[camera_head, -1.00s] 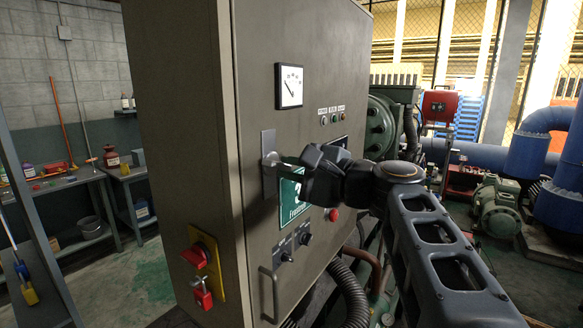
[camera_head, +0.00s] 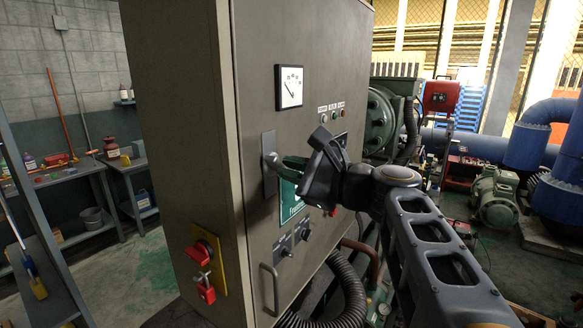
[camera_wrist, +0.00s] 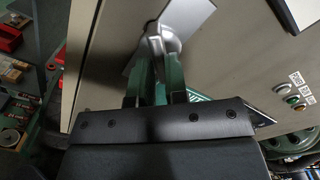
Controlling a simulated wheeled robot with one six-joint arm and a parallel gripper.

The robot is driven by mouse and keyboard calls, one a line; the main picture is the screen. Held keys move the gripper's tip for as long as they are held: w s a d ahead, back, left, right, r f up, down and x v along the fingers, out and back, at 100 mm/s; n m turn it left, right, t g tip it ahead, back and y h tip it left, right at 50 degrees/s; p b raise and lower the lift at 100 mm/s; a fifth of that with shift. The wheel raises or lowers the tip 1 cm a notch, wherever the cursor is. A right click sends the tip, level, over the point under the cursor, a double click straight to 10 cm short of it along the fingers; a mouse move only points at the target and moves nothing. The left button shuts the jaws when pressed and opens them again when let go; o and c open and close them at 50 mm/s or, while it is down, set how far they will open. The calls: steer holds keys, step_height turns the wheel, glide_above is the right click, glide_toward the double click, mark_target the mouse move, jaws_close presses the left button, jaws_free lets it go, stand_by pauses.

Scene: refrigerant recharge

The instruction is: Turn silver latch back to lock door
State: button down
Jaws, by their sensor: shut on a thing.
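The silver latch (camera_head: 270,160) sits on an upright plate (camera_head: 269,185) near the left edge of the grey cabinet door (camera_head: 300,130). In the wrist view, the latch (camera_wrist: 156,42) stands out from its bright plate (camera_wrist: 186,16). My gripper (camera_head: 282,162) reaches the latch from the right, its green fingers (camera_wrist: 158,72) shut on it. The fingers hide part of the latch. The door looks flush with the cabinet.
A gauge (camera_head: 289,87) is above the latch, and a green sign (camera_head: 290,205) is just below my gripper. A door handle (camera_head: 269,290) and a red switch with a padlock (camera_head: 205,290) are lower. Pipes and machinery stand at right, a workbench at left.

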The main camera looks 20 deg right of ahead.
steer(key=shift+r, duration=0.1)
steer(key=shift+m+p, duration=1.4)
steer(key=shift+m, duration=0.3)
steer(key=shift+m+p, duration=0.3)
steer(key=shift+m, duration=0.2)
steer(key=m, duration=0.3)
steer(key=shift+m, duration=0.4)
steer(key=c, duration=1.2)
jaws_free()
steer(key=shift+s+d, duration=0.1)
